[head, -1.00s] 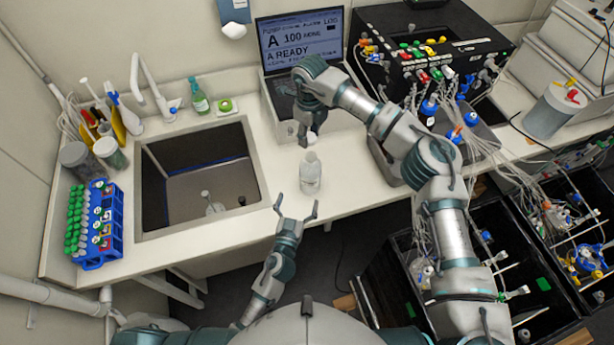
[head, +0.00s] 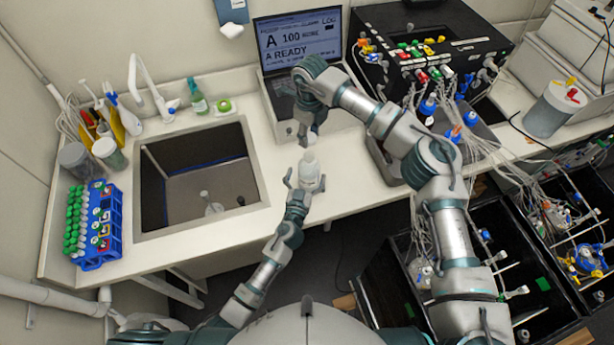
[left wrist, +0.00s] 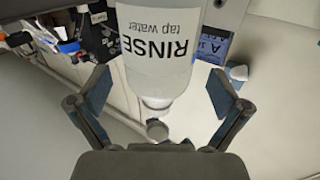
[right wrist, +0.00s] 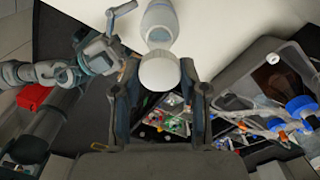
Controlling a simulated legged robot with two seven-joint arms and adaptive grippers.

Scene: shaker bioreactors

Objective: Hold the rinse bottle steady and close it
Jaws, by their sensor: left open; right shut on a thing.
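The rinse bottle (head: 310,180) is a clear white bottle standing upright near the counter's front edge. In the left wrist view the bottle (left wrist: 165,60) appears upside down, with a "RINSE tap water" label and an uncovered neck. My left gripper (head: 305,179) is open, its fingers on either side of the bottle; I cannot tell if they touch it. My right gripper (head: 308,138) is above and slightly behind the bottle, shut on the white round cap (right wrist: 160,70). The cap also shows in the left wrist view (left wrist: 157,130), apart from the neck.
The monitor (head: 300,42) is behind, and a black box with tubing (head: 435,50) is at the back right.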

